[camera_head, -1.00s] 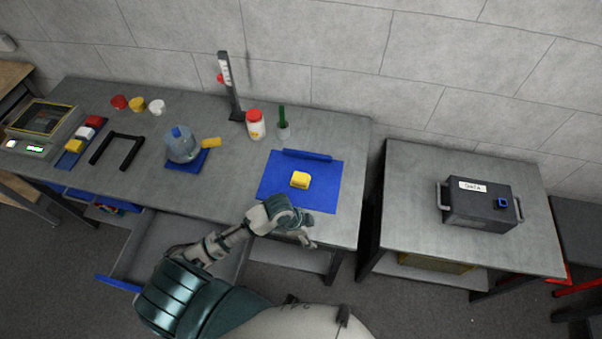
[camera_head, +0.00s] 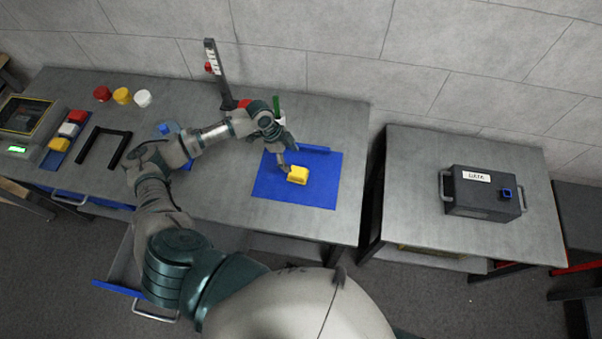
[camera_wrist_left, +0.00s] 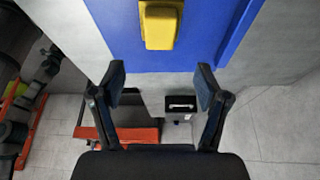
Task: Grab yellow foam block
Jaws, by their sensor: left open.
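The yellow foam block (camera_head: 298,175) lies on the blue mat (camera_head: 322,194) on the long grey table. My left gripper (camera_head: 286,158) is above the mat, close to the block on its upper left side. In the left wrist view the block (camera_wrist_left: 160,26) is at the top middle, beyond the fingertips. The two dark fingers (camera_wrist_left: 160,80) are spread apart with nothing between them. My right gripper is not in view.
A blue bar (camera_head: 303,148) lies along the mat's back edge. A tall stand (camera_head: 222,78) and a green item (camera_head: 277,106) are behind my left arm. A second table (camera_head: 400,190) holds a dark case (camera_head: 480,193). An open drawer (camera_head: 135,265) juts out below.

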